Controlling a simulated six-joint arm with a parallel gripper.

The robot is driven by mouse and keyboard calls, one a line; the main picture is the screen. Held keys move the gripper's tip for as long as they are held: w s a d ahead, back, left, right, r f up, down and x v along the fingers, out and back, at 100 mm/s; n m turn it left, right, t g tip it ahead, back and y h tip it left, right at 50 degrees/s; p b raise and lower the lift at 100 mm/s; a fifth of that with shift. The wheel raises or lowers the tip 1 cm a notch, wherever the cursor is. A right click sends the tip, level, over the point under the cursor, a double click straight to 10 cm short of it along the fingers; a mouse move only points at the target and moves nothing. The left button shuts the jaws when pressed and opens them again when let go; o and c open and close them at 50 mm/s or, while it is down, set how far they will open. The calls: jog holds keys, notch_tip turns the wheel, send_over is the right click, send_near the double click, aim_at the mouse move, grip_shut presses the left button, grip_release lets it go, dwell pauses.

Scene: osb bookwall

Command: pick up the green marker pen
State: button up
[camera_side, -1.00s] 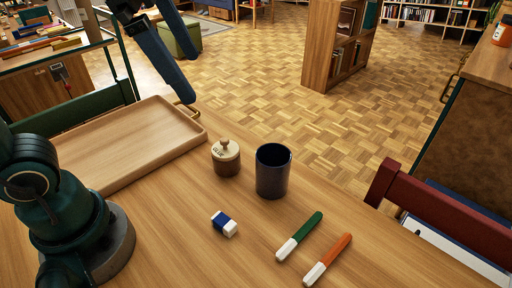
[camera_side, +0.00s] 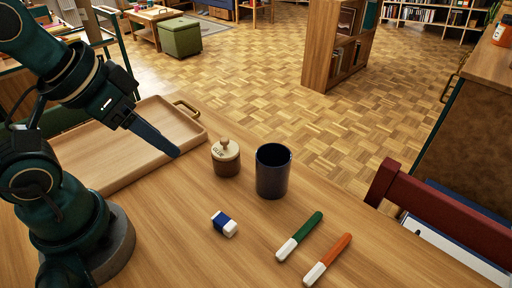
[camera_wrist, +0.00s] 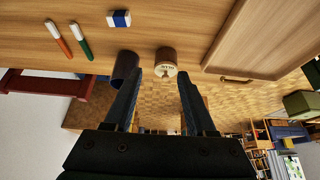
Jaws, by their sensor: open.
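The green marker pen (camera_side: 300,235) lies on the wooden table, its green part toward the far right and its white end toward the near left. It also shows in the wrist view (camera_wrist: 83,42) at the upper left. My gripper (camera_side: 172,150) is over the tray's near right side, left of the lidded pot and well apart from the pen. In the wrist view my gripper (camera_wrist: 165,82) shows two separated fingers with nothing held between them.
An orange marker (camera_side: 328,259) lies right beside the green one. A dark cup (camera_side: 273,172), a lidded pot (camera_side: 226,160) and a blue-white eraser (camera_side: 223,224) stand nearby. A wooden tray (camera_side: 98,185) is at left. A red chair back (camera_side: 440,215) is at the table's right edge.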

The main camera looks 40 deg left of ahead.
notch_tip(320, 180, up, 4)
jog(key=w+n, duration=0.2)
jog(key=w, duration=0.1)
jog(key=m+g, duration=0.2)
jog(key=g, duration=0.4)
send_over(307, 226)
notch_tip(307, 226, down, 15)
jog(key=shift+r, duration=0.1)
notch_tip(307, 226, down, 4)
jog(key=shift+r, duration=0.1)
jog(key=shift+f, duration=0.45)
grip_shut()
